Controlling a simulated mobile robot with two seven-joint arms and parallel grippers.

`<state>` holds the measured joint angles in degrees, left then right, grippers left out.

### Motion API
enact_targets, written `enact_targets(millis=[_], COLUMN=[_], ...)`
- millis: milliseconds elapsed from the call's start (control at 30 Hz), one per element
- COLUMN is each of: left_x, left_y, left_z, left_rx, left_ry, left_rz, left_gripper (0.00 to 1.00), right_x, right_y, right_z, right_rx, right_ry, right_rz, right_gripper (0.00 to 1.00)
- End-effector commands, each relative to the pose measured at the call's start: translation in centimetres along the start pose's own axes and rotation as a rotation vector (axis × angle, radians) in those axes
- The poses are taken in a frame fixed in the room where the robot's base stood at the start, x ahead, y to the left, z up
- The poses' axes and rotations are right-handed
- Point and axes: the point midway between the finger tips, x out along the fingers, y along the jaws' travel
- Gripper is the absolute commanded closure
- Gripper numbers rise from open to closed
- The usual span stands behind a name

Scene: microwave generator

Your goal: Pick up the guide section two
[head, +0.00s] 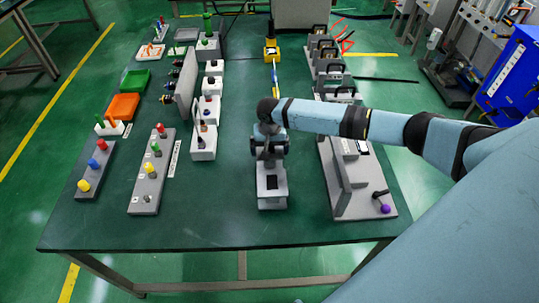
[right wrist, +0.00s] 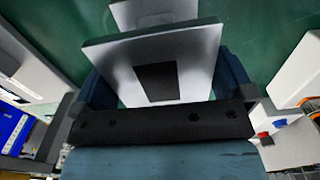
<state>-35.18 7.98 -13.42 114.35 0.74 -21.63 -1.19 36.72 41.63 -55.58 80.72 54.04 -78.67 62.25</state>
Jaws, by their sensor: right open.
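A light grey block with a dark rectangular patch (head: 272,196) stands on the green table, near the middle of its front half. I take it for the guide section, but I read no label on it. My right gripper (head: 270,150) is over this block, pointing down. In the right wrist view the block's flat grey plate (right wrist: 195,65) with its dark patch lies between the open fingers of my right gripper (right wrist: 163,75). I cannot tell whether the fingers touch it. My left gripper is out of view.
White blocks (head: 204,142) and a grey button panel (head: 152,172) stand to the left. A grey stand with a purple-knobbed lever (head: 382,203) stands to the right. A yellow device (head: 271,52) is behind. Bare table (head: 235,225) lies in front.

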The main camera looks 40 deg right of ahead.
Motion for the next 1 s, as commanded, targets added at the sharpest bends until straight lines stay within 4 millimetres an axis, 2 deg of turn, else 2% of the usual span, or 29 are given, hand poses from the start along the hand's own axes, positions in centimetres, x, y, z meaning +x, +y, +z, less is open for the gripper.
enact_targets(millis=[167, 367, 767, 867, 1000], left_x=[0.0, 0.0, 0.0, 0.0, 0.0], left_y=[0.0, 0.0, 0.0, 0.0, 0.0], left_z=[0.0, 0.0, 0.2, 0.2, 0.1], left_rx=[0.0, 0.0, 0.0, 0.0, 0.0], left_ry=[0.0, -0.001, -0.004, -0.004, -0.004], left_rz=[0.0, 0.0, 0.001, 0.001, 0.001], left_gripper=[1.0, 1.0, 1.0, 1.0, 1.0], right_x=[0.0, 0.0, -0.8, -1.9, -4.5], right_y=[0.0, 0.0, -0.1, -0.1, 0.0], right_z=[0.0, 0.0, -0.1, -0.1, -0.1], right_rx=[0.0, 0.0, 0.0, 0.0, 0.001], right_ry=[0.0, 0.0, 0.001, 0.002, 0.002], right_rz=[0.0, 0.0, -0.001, -0.004, -0.003], right_gripper=[0.0, 0.46, 0.46, 0.46, 0.46])
